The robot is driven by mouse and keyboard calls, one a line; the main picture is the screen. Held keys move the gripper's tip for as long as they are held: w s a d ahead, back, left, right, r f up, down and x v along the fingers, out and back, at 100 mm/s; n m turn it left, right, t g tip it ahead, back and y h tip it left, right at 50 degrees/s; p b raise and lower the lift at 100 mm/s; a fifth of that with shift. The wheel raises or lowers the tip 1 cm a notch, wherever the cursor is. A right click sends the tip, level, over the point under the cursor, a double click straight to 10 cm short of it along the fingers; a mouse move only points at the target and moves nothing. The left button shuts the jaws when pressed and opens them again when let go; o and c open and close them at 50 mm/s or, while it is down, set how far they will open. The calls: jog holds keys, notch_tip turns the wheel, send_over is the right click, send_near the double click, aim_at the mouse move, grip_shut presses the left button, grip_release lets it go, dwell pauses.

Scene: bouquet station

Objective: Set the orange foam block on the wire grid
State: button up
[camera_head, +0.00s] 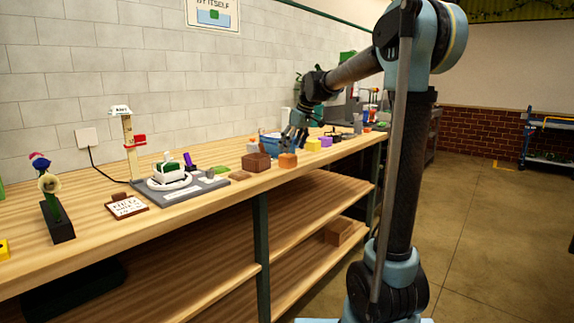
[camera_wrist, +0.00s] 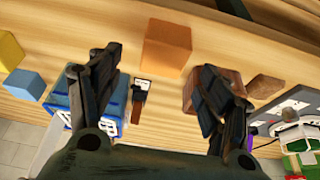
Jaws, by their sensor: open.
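The orange foam block (camera_head: 288,160) sits near the front edge of the wooden bench, just right of a brown box. In the wrist view the orange block (camera_wrist: 167,45) lies ahead of the fingertips, centred between them. My gripper (camera_head: 294,140) hangs above and behind the block in the head view. Its two fingers stand wide apart in the wrist view (camera_wrist: 160,68), with nothing between them. I cannot pick out the wire grid in either view.
The brown box (camera_head: 256,162) stands close beside the orange block. A blue basket (camera_head: 268,142) is behind, partly hidden. Purple (camera_head: 313,145) and yellow (camera_head: 326,142) blocks stand to the right. A grey board (camera_head: 205,188) with a white dish lies to the left.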

aim_at(288, 155)
jog(key=shift+x, duration=2.95)
jog(key=shift+s+a, duration=0.1)
jog(key=shift+s, duration=0.05)
jog(key=c, duration=0.9)
